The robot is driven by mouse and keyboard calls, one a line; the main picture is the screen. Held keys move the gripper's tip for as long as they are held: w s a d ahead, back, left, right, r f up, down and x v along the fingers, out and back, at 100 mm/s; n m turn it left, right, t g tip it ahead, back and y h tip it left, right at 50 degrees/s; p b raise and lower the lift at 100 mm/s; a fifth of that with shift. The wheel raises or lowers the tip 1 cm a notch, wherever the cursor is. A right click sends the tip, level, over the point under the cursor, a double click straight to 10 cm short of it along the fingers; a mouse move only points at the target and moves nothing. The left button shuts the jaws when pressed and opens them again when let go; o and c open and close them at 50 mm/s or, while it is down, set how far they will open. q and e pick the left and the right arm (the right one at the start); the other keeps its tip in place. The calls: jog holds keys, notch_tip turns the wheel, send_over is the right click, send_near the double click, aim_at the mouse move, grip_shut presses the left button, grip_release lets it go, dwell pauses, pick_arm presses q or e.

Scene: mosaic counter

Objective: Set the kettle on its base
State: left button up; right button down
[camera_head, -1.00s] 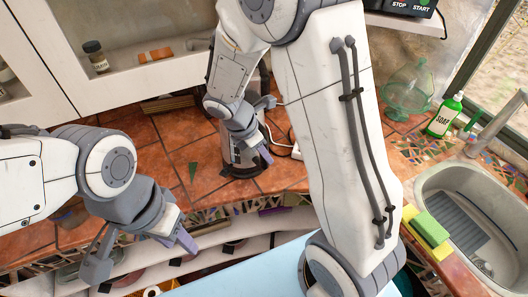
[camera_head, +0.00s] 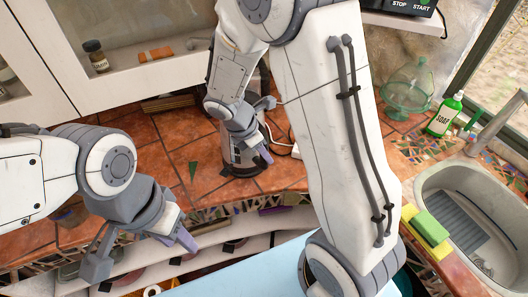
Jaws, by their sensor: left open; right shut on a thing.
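The kettle (camera_head: 240,159) is a dark and silvery, see-through upright body on the terracotta tiles, largely hidden behind my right arm and gripper. My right gripper (camera_head: 265,130) is at the kettle's upper right side and is shut on it; the grip itself is partly hidden. A dark disc shows at the kettle's foot, and I cannot tell whether it is the separate base or the kettle's own bottom, nor whether there is a gap. My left gripper (camera_head: 143,252) is open and empty, in front of the counter edge at lower left, well away from the kettle.
A green soap bottle (camera_head: 443,115), a green glass dome (camera_head: 408,90), a sponge (camera_head: 431,229) and the sink (camera_head: 478,220) are at right. A small jar (camera_head: 96,57) stands in the cabinet. Tiles left of the kettle are mostly clear.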

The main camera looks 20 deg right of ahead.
jog(key=shift+w+f, duration=0.15)
jog(key=shift+f, duration=0.1)
jog(key=c, duration=1)
grip_release()
jog(key=shift+o, duration=0.5)
jog(key=shift+s+f, duration=0.1)
jog(key=shift+s, duration=0.1)
jog(key=p+v, duration=1)
jog(key=v, duration=0.1)
